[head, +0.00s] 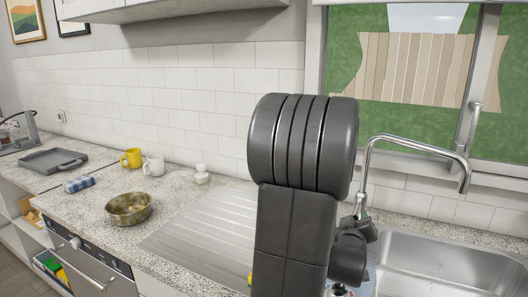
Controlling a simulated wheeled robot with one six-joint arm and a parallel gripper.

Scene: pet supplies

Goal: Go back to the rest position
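My dark arm rises through the middle of the head view, in front of the drainboard and the left edge of the sink. Its wrist parts show low, beside the sink's left edge. My gripper's fingers cannot be made out; they are hidden behind the arm or below the picture's edge. I cannot tell whether the gripper is open or holds anything.
The counter bears a metal bowl (129,208), a yellow mug (131,158), a white mug (153,165), a small white jar (201,174), a blue checked cloth (79,184) and a grey tray (53,161). The sink (450,268) and tall faucet (415,144) stand right of my arm.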

